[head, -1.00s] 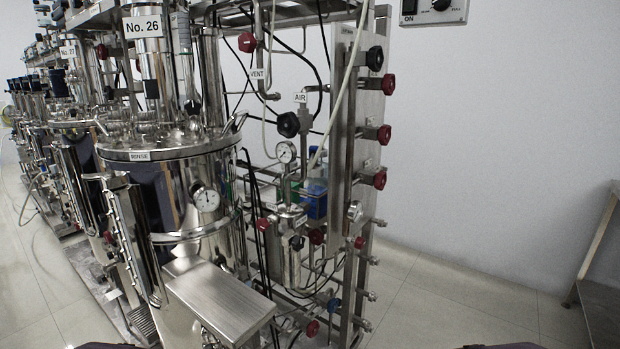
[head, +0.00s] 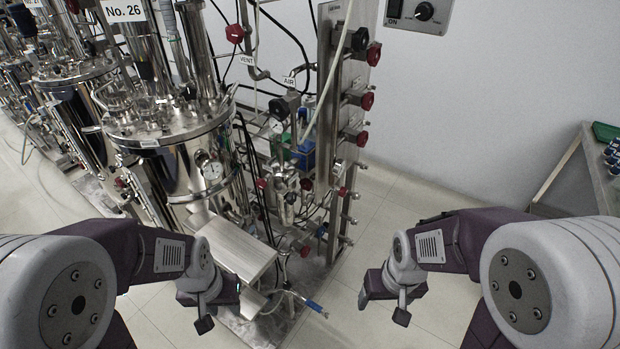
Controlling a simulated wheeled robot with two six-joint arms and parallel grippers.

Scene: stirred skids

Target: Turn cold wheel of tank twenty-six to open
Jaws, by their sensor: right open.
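Tank No. 26 (head: 180,165) is the nearest steel vessel, left of centre, with its number sign (head: 123,10) at the top edge. Valve wheels sit around its pipework: a red wheel (head: 235,33) by the VENT label, a dark wheel (head: 278,107) below the AIR label, and a red one (head: 262,184) low down. No wheel reads as cold; a small dark blue wheel (head: 321,232) is low on the frame. My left gripper (head: 217,307) hangs open and empty in front of the skid. My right gripper (head: 384,304) is open and empty over the floor, apart from the skid.
A steel panel (head: 328,75) carries several red and black wheels on its right side. A steel step (head: 232,247) juts from the tank's front. A blue-ended hose (head: 316,306) lies low in front. A bench (head: 605,165) stands at right; floor between is clear.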

